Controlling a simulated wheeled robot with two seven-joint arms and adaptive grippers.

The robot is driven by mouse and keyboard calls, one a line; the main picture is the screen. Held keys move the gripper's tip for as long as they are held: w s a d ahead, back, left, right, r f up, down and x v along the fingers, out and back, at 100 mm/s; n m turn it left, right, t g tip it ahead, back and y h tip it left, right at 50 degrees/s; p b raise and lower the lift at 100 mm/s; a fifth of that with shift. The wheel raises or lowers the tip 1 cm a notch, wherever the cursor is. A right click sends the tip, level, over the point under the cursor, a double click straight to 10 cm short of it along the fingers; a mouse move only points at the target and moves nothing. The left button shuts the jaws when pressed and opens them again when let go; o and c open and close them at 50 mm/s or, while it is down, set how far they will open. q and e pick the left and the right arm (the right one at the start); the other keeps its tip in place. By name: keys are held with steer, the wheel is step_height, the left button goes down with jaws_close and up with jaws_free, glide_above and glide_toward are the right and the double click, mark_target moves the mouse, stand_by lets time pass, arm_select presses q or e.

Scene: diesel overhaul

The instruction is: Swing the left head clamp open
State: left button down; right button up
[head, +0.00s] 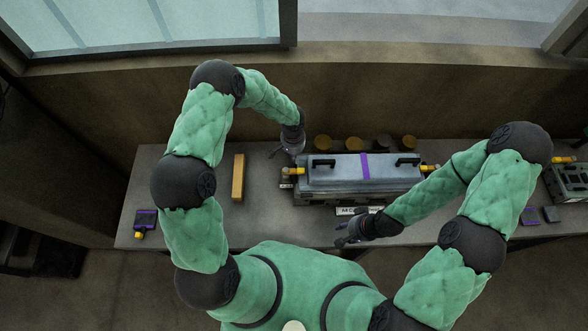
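The engine block with its grey head (335,172) sits on the bench, with a purple stripe across its top and two black handles. The left head clamp (293,171) is a small yellow-ended part at the head's left end. The right head clamp (429,168) shows yellow at the other end, partly behind my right arm. My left gripper (282,156) is just behind and above the left clamp, apart from it as far as I can see, its fingers spread and empty. My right gripper (342,238) is open and empty at the bench's front edge, before the engine.
A yellow-brown bar (238,178) lies left of the engine. Several brown and dark round parts (354,144) stand behind it. A purple and black item (145,220) lies at the bench's left corner. The bench (265,215) is clear at front left.

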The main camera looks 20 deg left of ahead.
mark_target(295, 170)
arm_select(q)
steer(key=shift+f+b, duration=2.95)
steer(key=shift+b, duration=0.15)
arm_select(e)
step_height(295, 170, down, 6)
arm_select(q)
steer(key=shift+r, duration=0.3)
arm_select(e)
steer(key=shift+f, duration=0.2)
arm_select(q)
steer(key=shift+s+d, duration=0.1)
steer(key=shift+s, duration=0.15)
arm_select(e)
steer(key=shift+f, duration=0.15)
